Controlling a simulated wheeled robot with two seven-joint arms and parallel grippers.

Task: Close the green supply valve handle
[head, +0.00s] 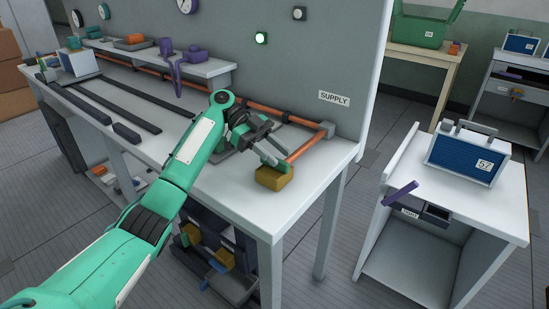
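My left gripper (264,147) is low over the front right part of the workbench (220,187), beside the copper pipe (308,145). A small green piece (274,160), which looks like the supply valve handle, shows right at its fingertips, just above a yellow-brown block (274,179). The fingers and the handle overlap in this view, so I cannot tell whether they touch or whether the gripper is shut on it. The valve body is mostly hidden. A SUPPLY label (334,98) is on the grey panel behind. My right gripper is not in view.
A raised shelf (215,68) with purple and orange parts stands at the back left of the workbench. Dark rails (100,108) lie along the bench. A separate white stand (500,195) with a blue box (466,152) is at the right, beyond an open floor gap.

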